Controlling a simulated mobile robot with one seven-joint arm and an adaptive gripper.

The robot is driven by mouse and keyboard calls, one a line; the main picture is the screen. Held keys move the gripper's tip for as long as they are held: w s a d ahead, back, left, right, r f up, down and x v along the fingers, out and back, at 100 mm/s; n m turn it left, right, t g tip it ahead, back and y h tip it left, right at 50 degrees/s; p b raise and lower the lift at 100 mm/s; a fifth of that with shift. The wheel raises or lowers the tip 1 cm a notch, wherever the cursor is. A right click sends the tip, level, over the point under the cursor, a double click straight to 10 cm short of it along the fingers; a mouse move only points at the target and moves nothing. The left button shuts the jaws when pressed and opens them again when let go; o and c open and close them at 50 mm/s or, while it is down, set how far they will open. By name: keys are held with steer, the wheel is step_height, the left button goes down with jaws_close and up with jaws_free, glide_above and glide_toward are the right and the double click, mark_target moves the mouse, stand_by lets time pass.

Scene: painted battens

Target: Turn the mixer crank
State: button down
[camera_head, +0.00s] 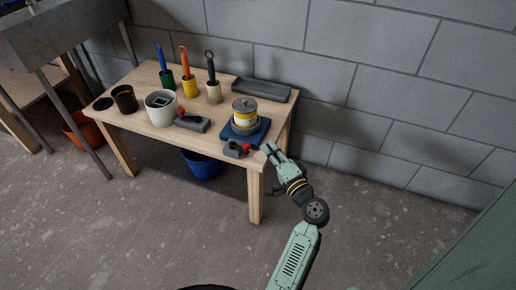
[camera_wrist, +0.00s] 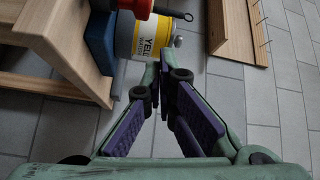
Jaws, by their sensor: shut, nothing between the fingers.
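A small grey crank unit (camera_head: 233,150) with a red knob (camera_head: 246,148) sits at the table's front right corner, in front of a blue base (camera_head: 259,136) that carries a yellow-banded can (camera_head: 244,116). In the wrist view the red knob (camera_wrist: 137,7) shows at the top edge, in front of the yellow-labelled can (camera_wrist: 155,38); the picture is turned sideways. My gripper (camera_head: 269,148) is just right of the knob and apart from it, by the table edge. Its fingers (camera_wrist: 159,68) are together and empty. A second grey unit with a red knob (camera_head: 192,123) lies further left.
The wooden table (camera_head: 138,122) also holds a white pot (camera_head: 161,117), dark cups, several brushes in coloured holders and a grey tray (camera_head: 262,90) at the back. A block wall stands behind. A blue bucket (camera_head: 202,168) is underneath. The floor to the right is clear.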

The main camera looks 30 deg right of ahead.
mark_target(240, 146)
steer(key=s+d+f+m, duration=0.1)
steer(key=s+d+f, duration=0.1)
steer(key=s, duration=0.2)
steer(key=shift+h, duration=0.3)
steer(key=w, duration=0.3)
steer(key=w+p, duration=0.1)
steer(key=w, duration=0.3)
steer(key=w+d+p, duration=0.1)
steer(key=w, duration=0.2)
steer(key=shift+w+d+r, duration=0.1)
steer(key=shift+w+r, duration=0.1)
steer(key=shift+r, duration=0.05)
steer(key=a, duration=0.2)
steer(key=s+a+p, duration=0.1)
steer(key=shift+a+f, duration=0.1)
steer(key=shift+f, duration=0.2)
steer(key=shift+a+f, duration=0.15)
steer(key=shift+a, duration=0.2)
steer(key=shift+a, duration=0.1)
steer(key=shift+s+a+m+h, duration=0.1)
steer(key=shift+s+m+h, duration=0.05)
steer(key=shift+m+h, duration=0.3)
steer(key=shift+h, duration=0.25)
